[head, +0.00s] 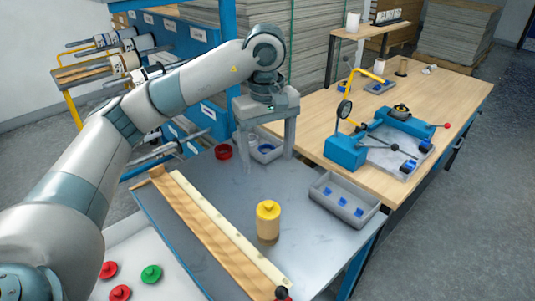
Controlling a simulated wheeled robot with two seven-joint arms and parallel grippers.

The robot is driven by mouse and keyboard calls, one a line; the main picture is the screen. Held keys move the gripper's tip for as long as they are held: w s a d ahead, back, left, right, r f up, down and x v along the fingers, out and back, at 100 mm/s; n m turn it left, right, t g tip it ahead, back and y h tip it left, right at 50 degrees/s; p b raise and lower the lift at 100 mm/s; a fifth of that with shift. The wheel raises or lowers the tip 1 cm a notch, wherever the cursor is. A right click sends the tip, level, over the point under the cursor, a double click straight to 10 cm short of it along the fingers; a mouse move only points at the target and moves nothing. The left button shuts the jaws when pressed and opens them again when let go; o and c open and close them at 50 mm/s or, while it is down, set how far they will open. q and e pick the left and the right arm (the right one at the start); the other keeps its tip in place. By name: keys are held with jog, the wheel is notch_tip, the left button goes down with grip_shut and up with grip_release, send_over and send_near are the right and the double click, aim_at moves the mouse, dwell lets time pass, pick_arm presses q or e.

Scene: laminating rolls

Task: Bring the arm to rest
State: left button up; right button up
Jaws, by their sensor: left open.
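My left arm reaches in from the left and across the picture. Its gripper (267,148) points down over the back part of the grey table (215,190). Its two fingers are spread apart and nothing is clamped between them. Behind and between the fingers is a small grey bin (278,154) with something blue inside, partly hidden by the gripper. I cannot tell how far above the table the fingertips are. My right gripper does not show.
A red ring (223,152) lies left of the gripper. A tan cylinder with a yellow top (268,222) stands mid-table. A grey tray (355,217) holds blue pieces. A long wooden strip (215,228) lies at left. A blue press (346,151) stands on the wooden bench (440,92).

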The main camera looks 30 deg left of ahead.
pick_arm(q)
jog(key=shift+r, duration=0.35)
dwell(0.3)
